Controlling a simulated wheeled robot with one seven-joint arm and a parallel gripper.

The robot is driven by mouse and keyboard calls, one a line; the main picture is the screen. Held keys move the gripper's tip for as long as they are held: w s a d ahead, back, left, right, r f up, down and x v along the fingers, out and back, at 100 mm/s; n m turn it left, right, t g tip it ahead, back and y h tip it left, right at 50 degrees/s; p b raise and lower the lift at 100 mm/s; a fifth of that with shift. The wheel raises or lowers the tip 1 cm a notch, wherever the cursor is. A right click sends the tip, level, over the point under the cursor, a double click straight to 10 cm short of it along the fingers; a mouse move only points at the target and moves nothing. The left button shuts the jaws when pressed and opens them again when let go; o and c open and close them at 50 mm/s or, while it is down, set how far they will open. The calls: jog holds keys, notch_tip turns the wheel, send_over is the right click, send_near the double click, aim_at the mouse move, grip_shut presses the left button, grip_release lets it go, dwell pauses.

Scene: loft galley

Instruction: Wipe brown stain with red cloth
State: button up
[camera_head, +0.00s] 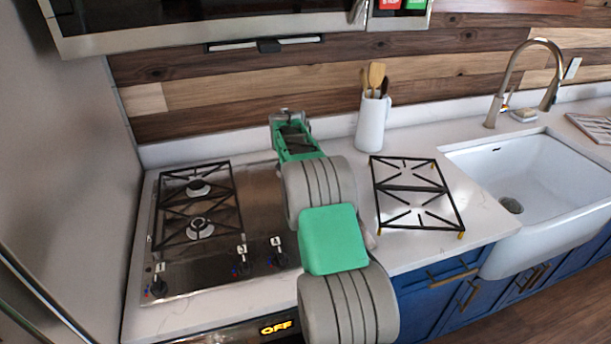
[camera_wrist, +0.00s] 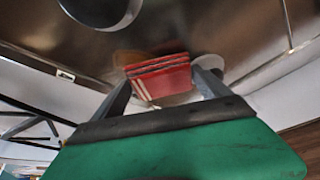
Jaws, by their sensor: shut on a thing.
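The red cloth (camera_wrist: 158,80) is folded in layers with pale stripes and sits between the two fingers of my gripper (camera_wrist: 160,84) in the wrist view. My gripper is shut on it, low over or touching the shiny steel cooktop (camera_wrist: 190,25). A brownish patch (camera_wrist: 127,57) shows on the steel beside the cloth's far left edge; it looks like the brown stain, partly hidden by the cloth. In the head view my gripper (camera_head: 290,117) is at the back right of the cooktop (camera_head: 262,200), and my arm hides the cloth and the stain.
A black burner grate (camera_head: 200,208) covers the cooktop's left side. A loose grate (camera_head: 415,192) lies on the counter to the right. A white utensil jug (camera_head: 371,122) stands right of my gripper, near the back wall. A white sink (camera_head: 545,185) is farther right.

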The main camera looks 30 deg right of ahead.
jog(key=shift+s+d+f, duration=0.2)
jog(key=shift+s, duration=0.3)
jog(key=shift+s+f+b, duration=0.15)
jog(key=shift+s+b, duration=0.8)
jog(key=shift+b, duration=0.05)
jog(key=shift+s+a+b, duration=0.2)
jog(key=shift+s+b, duration=0.15)
jog(key=shift+s, duration=0.3)
jog(key=shift+s+a+f, duration=0.1)
jog(key=shift+s, duration=0.15)
jog(key=shift+s+a+f+b, duration=0.1)
jog(key=shift+s+a+b, duration=0.05)
jog(key=shift+s+b, duration=0.45)
jog(key=shift+s+a+b, duration=0.15)
jog(key=shift+s+b, duration=0.25)
jog(key=shift+s, duration=0.3)
jog(key=shift+r+p, duration=2)
jog(key=shift+r, duration=1.1)
